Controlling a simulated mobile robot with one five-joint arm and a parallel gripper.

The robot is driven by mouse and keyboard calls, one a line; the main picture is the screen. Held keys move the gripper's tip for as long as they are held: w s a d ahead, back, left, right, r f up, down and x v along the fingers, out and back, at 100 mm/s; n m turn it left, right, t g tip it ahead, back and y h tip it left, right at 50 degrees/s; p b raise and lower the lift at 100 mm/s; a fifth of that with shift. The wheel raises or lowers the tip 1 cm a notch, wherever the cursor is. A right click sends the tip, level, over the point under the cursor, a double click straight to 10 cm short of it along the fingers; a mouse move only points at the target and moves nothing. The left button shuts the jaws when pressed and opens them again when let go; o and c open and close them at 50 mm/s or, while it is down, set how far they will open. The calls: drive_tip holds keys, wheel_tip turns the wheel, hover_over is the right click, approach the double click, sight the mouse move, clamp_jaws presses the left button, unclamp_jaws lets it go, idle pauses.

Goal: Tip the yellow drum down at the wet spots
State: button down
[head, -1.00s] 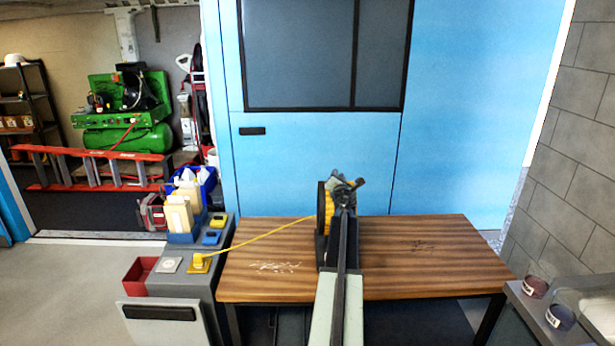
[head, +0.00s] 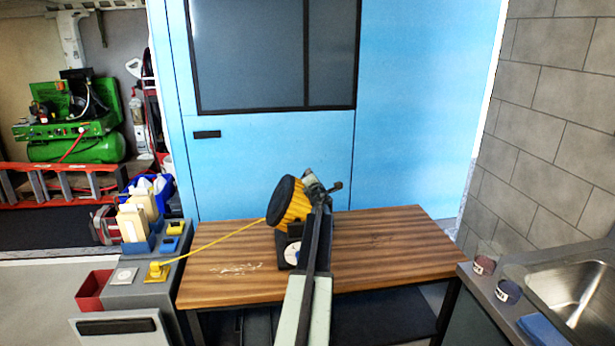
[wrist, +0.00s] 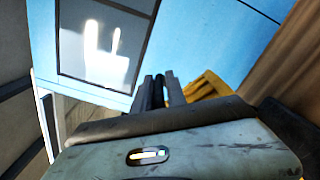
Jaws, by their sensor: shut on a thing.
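The yellow drum (head: 290,208) has a ribbed yellow side and a black end face turned to the upper left. It is tilted above a black stand (head: 283,262) with a round white face on the wooden table. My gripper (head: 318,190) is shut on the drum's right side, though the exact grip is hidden. In the wrist view, the dark fingers (wrist: 163,92) stand beside the yellow drum (wrist: 208,86). A pale scribbled patch (head: 234,268) marks the tabletop left of the stand; I cannot tell if it is wet.
A yellow cord (head: 215,239) runs from the drum to a yellow plug (head: 157,270) on the grey cabinet (head: 135,296) at left. A sink (head: 570,280) and two small jars (head: 497,280) are at right. The table's (head: 400,262) right half is largely clear.

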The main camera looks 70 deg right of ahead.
drive_tip(key=shift+w, duration=0.1)
drive_tip(key=c, duration=1.5)
unclamp_jaws()
drive_tip(key=shift+f, duration=0.1)
drive_tip(key=shift+o, duration=0.2)
drive_tip(key=shift+d+f, duration=0.1)
drive_tip(key=shift+a, duration=0.3)
drive_tip(key=v, duration=0.7)
drive_tip(key=shift+s+a, duration=0.2)
drive_tip(key=shift+d, duration=0.1)
